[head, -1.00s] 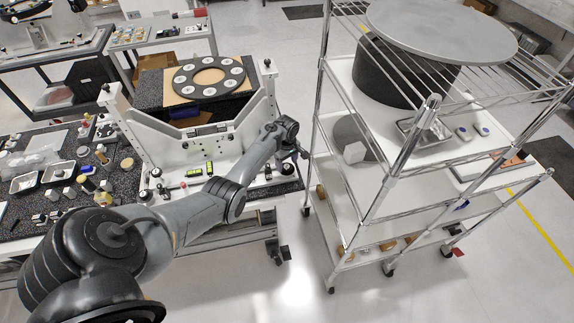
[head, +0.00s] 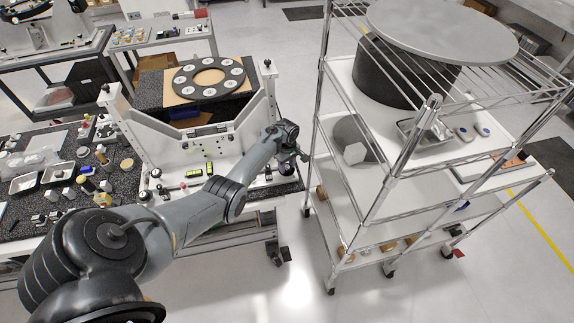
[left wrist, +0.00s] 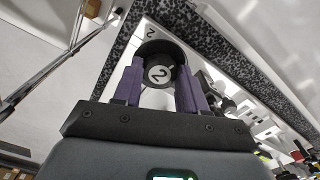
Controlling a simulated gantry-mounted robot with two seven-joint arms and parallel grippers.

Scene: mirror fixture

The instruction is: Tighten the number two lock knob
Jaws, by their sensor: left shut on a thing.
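The number two lock knob (left wrist: 159,74) is black with a white disc marked "2". It sits between the purple fingers of my left gripper (left wrist: 160,88) in the left wrist view, and the gripper is shut on it. A second "2" is printed on the white plate (left wrist: 152,32) just beyond the knob. In the head view my left gripper (head: 293,165) is at the right end of the white mirror fixture (head: 195,148), and my wrist hides the knob there. My right gripper is in neither view.
A wire shelf cart (head: 385,165) stands close on the right of the fixture. A black ring with several white discs (head: 209,77) lies behind it. Small bottles and trays (head: 60,172) crowd the bench on the left. Open floor (head: 300,270) lies in front.

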